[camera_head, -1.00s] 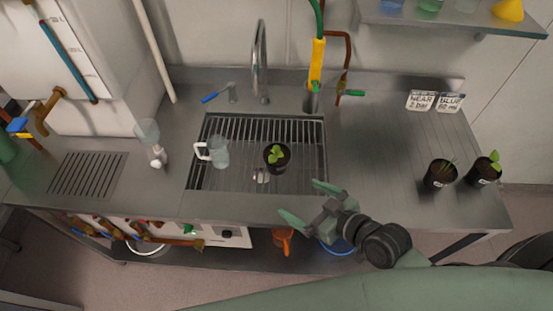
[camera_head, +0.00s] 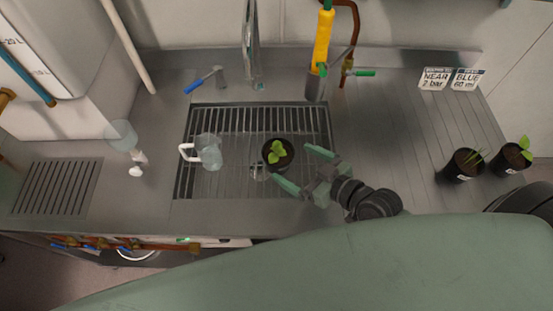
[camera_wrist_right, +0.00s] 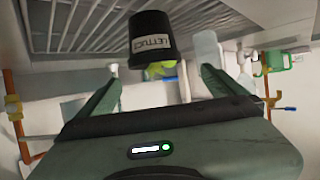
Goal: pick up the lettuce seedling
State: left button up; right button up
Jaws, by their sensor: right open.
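The lettuce seedling (camera_head: 277,151) is a small green plant in a black pot, standing on the sink grate in the head view. In the right wrist view its black pot (camera_wrist_right: 152,38) appears upside down, with a white label reading "LETTUCE" and leaves partly hidden. My right gripper (camera_head: 303,170) is open, just right of the pot, its fingers pointing towards it. In the wrist view the pot appears ahead, between the spread fingers (camera_wrist_right: 160,82); neither finger visibly touches it. My left gripper is not in view.
A clear jug (camera_head: 209,151) stands on the grate (camera_head: 230,183) left of the pot. A tap (camera_head: 251,50) and a yellow-sleeved hose (camera_head: 322,42) rise behind. The counter between is clear.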

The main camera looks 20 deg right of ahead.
aim_at(288, 164)
notch_tip(288, 164, down, 2)
jog(key=shift+f+b, duration=0.1)
jog(key=shift+b, duration=0.45)
jog(key=shift+w+f+b, duration=0.15)
jog(key=shift+f+b, duration=0.5)
jog(key=shift+f, duration=0.05)
jog(key=shift+r+p+x, duration=0.2)
jog(key=shift+p+x, duration=0.25)
jog(key=shift+x, duration=0.9)
jog(key=x, duration=0.2)
jog(key=p+x, duration=0.1)
jog(key=x, duration=0.1)
jog(key=shift+w+d, duration=0.15)
jog(key=shift+w, duration=0.35)
jog(key=shift+w+f, duration=0.2)
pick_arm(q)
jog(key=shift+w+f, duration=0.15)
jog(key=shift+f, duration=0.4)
pick_arm(e)
jog(key=shift+r, duration=0.1)
jog(key=c, duration=2)
